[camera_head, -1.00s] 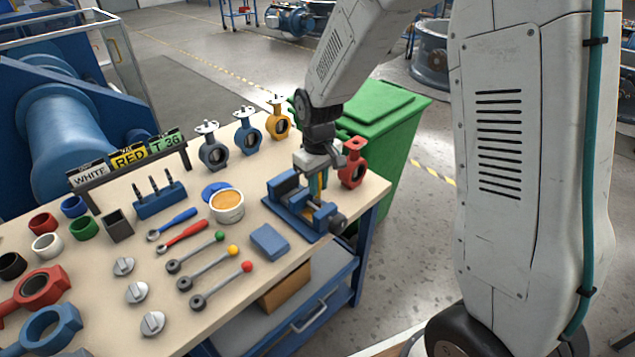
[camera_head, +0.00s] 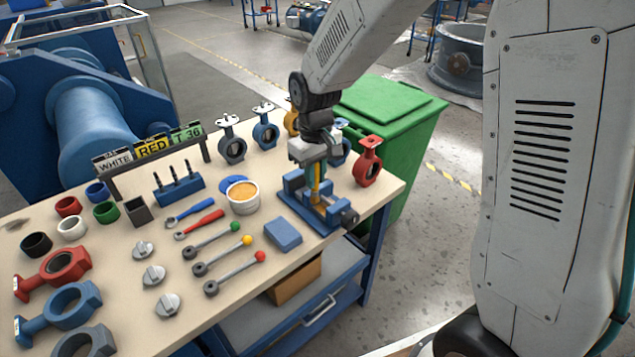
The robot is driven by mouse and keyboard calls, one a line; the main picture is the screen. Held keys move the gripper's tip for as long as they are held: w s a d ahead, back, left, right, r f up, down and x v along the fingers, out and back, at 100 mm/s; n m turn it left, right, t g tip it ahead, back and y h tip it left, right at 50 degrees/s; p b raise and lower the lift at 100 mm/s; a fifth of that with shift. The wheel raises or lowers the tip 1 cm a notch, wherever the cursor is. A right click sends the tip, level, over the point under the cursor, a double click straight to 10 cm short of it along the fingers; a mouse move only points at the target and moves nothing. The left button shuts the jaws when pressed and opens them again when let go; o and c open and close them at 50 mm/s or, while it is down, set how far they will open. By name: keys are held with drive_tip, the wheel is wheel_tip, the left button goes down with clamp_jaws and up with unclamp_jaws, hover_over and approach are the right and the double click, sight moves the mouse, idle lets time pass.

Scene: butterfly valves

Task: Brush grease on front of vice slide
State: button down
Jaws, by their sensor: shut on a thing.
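The blue vice (camera_head: 328,214) stands at the table's right front corner, with its jaws and slide towards the front right. My gripper (camera_head: 313,165) is above the vice, shut on a slim, upright brush with a yellow handle (camera_head: 315,179). The brush's lower end is down among the vice's jaws. I cannot tell whether its bristles touch the slide. The white tub of orange-yellow grease (camera_head: 242,194) stands open to the left of the vice, with its blue lid (camera_head: 232,182) behind it.
A red valve (camera_head: 369,165) stands close to the right of the vice, and blue and yellow valves stand behind. A blue block (camera_head: 283,236) lies front left of the vice. A green bin (camera_head: 395,120) stands beyond the table's right edge.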

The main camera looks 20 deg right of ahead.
drive_tip(key=shift+d+r, duration=0.1)
drive_tip(key=shift+r, duration=1.9)
